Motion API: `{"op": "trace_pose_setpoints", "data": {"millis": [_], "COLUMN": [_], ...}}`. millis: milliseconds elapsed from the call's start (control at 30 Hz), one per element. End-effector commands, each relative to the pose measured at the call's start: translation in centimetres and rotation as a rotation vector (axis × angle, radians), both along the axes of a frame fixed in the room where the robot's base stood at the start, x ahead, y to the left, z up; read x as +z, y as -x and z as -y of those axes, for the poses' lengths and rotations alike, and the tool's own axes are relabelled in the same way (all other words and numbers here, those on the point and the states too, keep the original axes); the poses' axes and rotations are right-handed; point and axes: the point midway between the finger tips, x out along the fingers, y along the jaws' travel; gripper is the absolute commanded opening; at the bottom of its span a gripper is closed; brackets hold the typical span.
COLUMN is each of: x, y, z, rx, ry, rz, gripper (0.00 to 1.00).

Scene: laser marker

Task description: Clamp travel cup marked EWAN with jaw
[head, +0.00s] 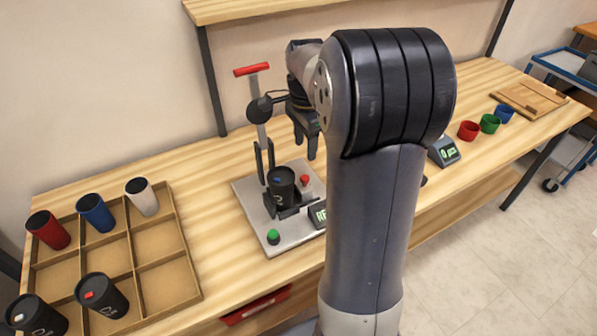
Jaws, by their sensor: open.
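A black travel cup (281,187) stands upright in the fixture on the grey plate of the marking station (250,215). My gripper (309,146) is open and empty, pointing down above and to the right of the cup. My arm hides part of the station's right side.
A divided wooden tray (181,245) at left holds red, blue, white and two black cups. The plate has a green button (273,237), a red button (305,180) and a display (318,214). Small red, green and blue cups (489,123) stand at right. A shelf (255,8) is above.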

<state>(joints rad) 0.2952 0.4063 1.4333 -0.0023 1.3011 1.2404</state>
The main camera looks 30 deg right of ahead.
Motion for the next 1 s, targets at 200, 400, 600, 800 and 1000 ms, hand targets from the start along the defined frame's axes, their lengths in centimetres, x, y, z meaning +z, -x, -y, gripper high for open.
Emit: {"op": "trace_pose_setpoints", "data": {"millis": [200, 400, 600, 800, 1000], "x": [-3.3, -7.2, -9.7, -10.5, -10.5], "y": [0.1, 0.1, 0.1, 0.1, 0.1], "z": [0.0, 0.0, 0.0, 0.0, 0.0], "rx": [-0.001, -0.001, -0.001, -0.002, -0.002], "ry": [-0.002, -0.003, -0.003, -0.002, -0.002], "rz": [-0.005, -0.004, -0.003, -0.001, 0.000], "gripper": [0.45, 0.45, 0.45, 0.45, 0.45]}}
